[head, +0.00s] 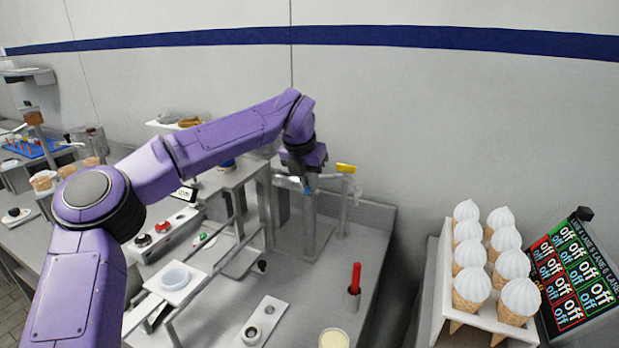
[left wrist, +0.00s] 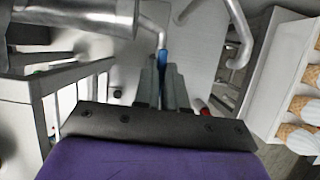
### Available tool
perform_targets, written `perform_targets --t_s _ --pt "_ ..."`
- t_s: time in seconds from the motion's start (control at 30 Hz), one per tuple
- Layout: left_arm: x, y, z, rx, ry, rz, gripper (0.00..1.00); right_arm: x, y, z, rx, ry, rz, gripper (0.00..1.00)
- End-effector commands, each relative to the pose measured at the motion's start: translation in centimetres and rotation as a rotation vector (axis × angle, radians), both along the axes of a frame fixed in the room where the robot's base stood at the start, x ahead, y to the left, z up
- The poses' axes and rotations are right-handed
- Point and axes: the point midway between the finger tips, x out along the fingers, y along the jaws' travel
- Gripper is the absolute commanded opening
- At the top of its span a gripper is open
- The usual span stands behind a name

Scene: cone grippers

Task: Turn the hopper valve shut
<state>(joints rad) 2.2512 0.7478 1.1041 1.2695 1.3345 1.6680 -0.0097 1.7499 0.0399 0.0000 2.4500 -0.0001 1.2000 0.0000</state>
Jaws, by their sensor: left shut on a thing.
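My left arm reaches over the counter from the left. My left gripper (head: 308,181) points down at the valve by the wall and is shut on its blue handle (head: 309,190). In the left wrist view the two fingers (left wrist: 164,74) close together at the blue handle (left wrist: 162,58), which sits at the end of a bent metal rod. A metal cylinder, perhaps the hopper (left wrist: 85,14), lies at the upper left there. The fingers hide part of the handle, and my arm hides much of the hopper area in the head view. My right gripper is out of view.
A yellow-topped post (head: 346,168) stands just right of my left gripper. A red-handled tool (head: 355,278) stands upright on the counter. A rack of topped cones (head: 442,290) and an "off" panel (head: 575,270) are at the right.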

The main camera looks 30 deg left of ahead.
Motion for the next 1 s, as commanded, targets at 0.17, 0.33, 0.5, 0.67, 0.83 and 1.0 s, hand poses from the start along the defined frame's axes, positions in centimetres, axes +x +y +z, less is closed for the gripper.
perform_targets --t_s 0.17,0.33,0.5,0.67,0.83,1.0 --pt "0.0 0.0 0.0 0.000 -0.001 -0.009 0.00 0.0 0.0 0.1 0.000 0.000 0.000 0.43" --pt "0.0 0.0 0.0 0.000 -0.001 -0.009 0.00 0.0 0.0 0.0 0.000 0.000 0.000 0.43" --pt "0.0 0.0 0.0 0.001 -0.001 -0.008 0.33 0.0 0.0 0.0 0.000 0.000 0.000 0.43" --pt "0.0 0.0 0.0 0.001 -0.001 -0.007 0.36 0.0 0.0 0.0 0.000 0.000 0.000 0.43" --pt "-0.1 0.0 0.2 0.001 -0.001 -0.007 0.36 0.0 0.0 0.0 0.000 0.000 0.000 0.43" --pt "-1.2 0.0 3.0 0.001 -0.006 -0.006 0.36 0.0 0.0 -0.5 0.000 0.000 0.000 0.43"
